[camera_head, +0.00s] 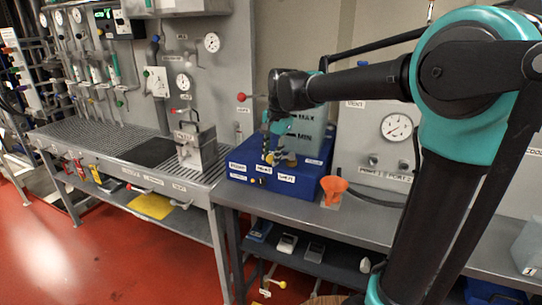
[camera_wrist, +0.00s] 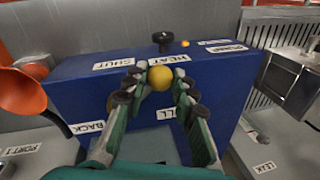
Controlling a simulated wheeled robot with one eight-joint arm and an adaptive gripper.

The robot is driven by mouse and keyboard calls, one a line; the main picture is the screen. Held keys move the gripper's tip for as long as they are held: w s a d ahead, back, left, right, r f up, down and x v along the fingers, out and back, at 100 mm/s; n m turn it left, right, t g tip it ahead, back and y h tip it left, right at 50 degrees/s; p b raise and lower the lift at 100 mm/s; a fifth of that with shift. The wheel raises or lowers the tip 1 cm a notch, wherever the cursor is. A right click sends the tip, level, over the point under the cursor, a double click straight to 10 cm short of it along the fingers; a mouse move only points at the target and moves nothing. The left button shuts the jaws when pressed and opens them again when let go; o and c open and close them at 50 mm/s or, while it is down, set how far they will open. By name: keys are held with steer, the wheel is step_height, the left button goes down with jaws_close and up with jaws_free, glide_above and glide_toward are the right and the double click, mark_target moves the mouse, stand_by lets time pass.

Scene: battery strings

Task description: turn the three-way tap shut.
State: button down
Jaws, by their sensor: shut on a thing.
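The three-way tap is on the front of a blue box (camera_head: 240,169), which also fills much of the wrist view (camera_wrist: 80,88). The labels SHUT (camera_wrist: 113,64), HEAT (camera_wrist: 168,60), BACK (camera_wrist: 88,127) and one ending in LL (camera_wrist: 165,113) lie around it. A yellow ball knob (camera_wrist: 160,78) sits just below the HEAT label in the wrist view, apart from the SHUT label. My gripper (camera_wrist: 159,84) is shut on this knob, a finger on each side. In the head view my gripper (camera_head: 270,150) is at the box's front. The tap's body is mostly hidden.
A tank (camera_head: 304,128) marked MAX and MIN stands behind the box. An orange funnel (camera_head: 333,187) is close to the box's right side. A grey panel with a gauge (camera_head: 396,127) is further right. A metal container (camera_head: 196,146) stands on the bench at left.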

steer(key=shift+s, duration=0.1)
steer(key=s+d+n+g, duration=0.1)
steer(key=s+d+n, duration=0.3)
steer(key=n, duration=0.5)
steer(key=shift+d+n+g, duration=0.25)
steer(key=shift+n+g, duration=0.05)
steer(key=shift+n, duration=0.1)
stand_by(0.5)
steer(key=c, duration=1.2)
jaws_free()
steer(key=shift+d+r, duration=0.1)
steer(key=r, duration=0.4)
steer(key=d+r, duration=0.1)
steer(key=r, duration=0.2)
steer(key=d+r, duration=0.1)
steer(key=r, duration=0.3)
steer(key=shift+w+d+r, duration=0.1)
steer(key=shift+w+r, duration=0.15)
steer(key=shift+r, duration=0.05)
